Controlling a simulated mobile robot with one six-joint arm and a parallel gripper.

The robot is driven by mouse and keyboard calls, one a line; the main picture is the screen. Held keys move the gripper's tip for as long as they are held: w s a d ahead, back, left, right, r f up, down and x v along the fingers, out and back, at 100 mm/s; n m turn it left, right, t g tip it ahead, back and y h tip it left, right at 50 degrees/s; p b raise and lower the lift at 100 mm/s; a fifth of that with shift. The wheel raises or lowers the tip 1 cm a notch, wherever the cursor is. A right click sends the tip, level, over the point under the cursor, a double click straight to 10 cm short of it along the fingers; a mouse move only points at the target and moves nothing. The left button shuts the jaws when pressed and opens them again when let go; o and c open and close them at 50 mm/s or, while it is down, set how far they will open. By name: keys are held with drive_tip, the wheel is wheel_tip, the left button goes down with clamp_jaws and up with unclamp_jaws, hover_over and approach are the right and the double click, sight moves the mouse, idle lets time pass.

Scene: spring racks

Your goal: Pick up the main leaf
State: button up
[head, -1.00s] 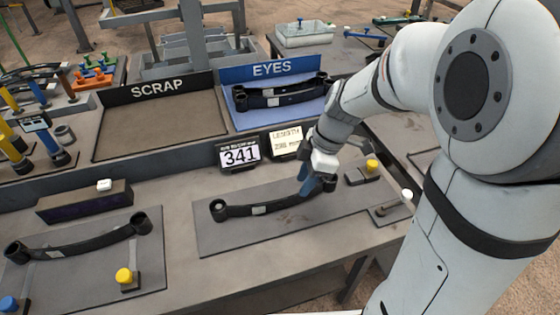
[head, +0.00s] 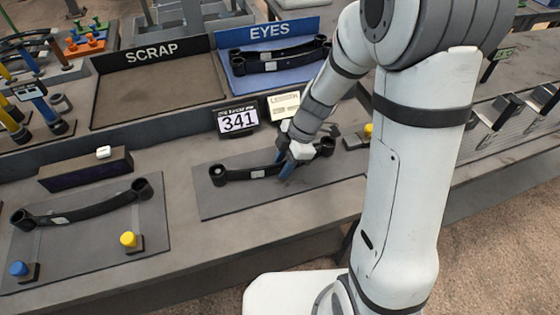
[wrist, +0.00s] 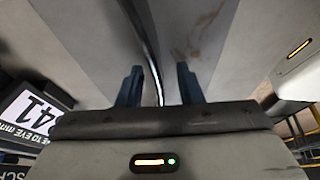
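A dark curved leaf with a rolled eye at each end (head: 245,174) lies on the grey plate at the centre of the bench in the head view, with a small pale label on it. My gripper (head: 285,172) points down at its middle. In the wrist view the two blue fingers (wrist: 159,90) stand apart, and the leaf shows as a thin dark strip (wrist: 146,40) running between them, with a gap on each side. A similar leaf (head: 90,210) lies on the left plate. More leaves with eyes (head: 275,60) lie in the blue EYES tray.
The dark SCRAP tray (head: 150,85) is empty at the back. A display reading 341 (head: 238,120) stands just behind the centre plate (head: 225,205). A yellow button (head: 128,240) and a blue button (head: 18,269) are at the left plate. The front bench strip is clear.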

clamp_jaws()
idle(0.3)
drive_tip(key=shift+r, duration=0.1)
